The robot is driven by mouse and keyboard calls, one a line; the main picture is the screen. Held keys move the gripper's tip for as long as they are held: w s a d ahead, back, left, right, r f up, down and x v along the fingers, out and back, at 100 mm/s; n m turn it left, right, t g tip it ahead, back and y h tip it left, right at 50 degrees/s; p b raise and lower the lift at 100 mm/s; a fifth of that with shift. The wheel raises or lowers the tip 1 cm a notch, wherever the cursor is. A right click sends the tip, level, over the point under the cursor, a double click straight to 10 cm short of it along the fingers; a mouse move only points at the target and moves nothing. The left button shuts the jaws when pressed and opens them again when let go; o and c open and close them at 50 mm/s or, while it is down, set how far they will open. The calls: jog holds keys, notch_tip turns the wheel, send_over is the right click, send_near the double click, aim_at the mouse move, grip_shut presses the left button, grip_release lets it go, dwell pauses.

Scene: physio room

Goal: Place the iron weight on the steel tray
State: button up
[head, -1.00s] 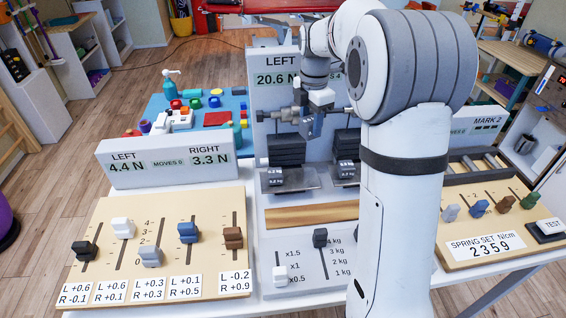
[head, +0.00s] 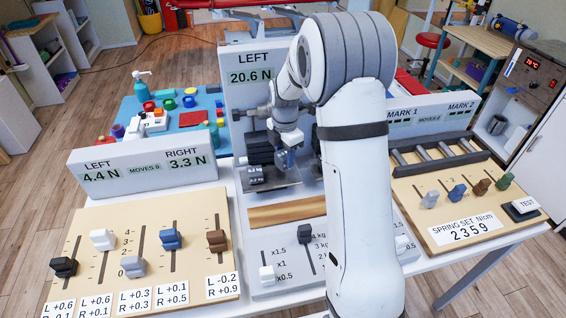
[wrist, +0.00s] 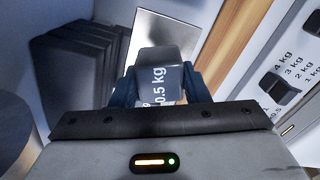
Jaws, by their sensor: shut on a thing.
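My gripper (head: 287,160) is above the right part of a steel tray (head: 284,184) at the foot of the LEFT panel. In the wrist view my gripper (wrist: 160,86) is shut on a dark iron weight (wrist: 158,78) labelled 0.5 kg. The steel tray also shows in the wrist view as a bright plate (wrist: 168,28) beyond the weight. Whether the weight touches the tray is not clear. In the head view the held weight is not clearly distinguishable from the gripper.
A dark stack of plates (wrist: 80,65) stands left of the held weight. A small labelled block (head: 255,175) is on the tray's left side. My arm hides the area to the right. A wooden strip (head: 290,214) and a slider panel (wrist: 284,88) lie in front.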

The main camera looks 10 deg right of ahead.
aim_at(285, 163)
jog(key=shift+f, duration=1.8)
jog(key=shift+f, duration=0.1)
jog(key=o, duration=1.3)
jog(key=shift+o, duration=0.2)
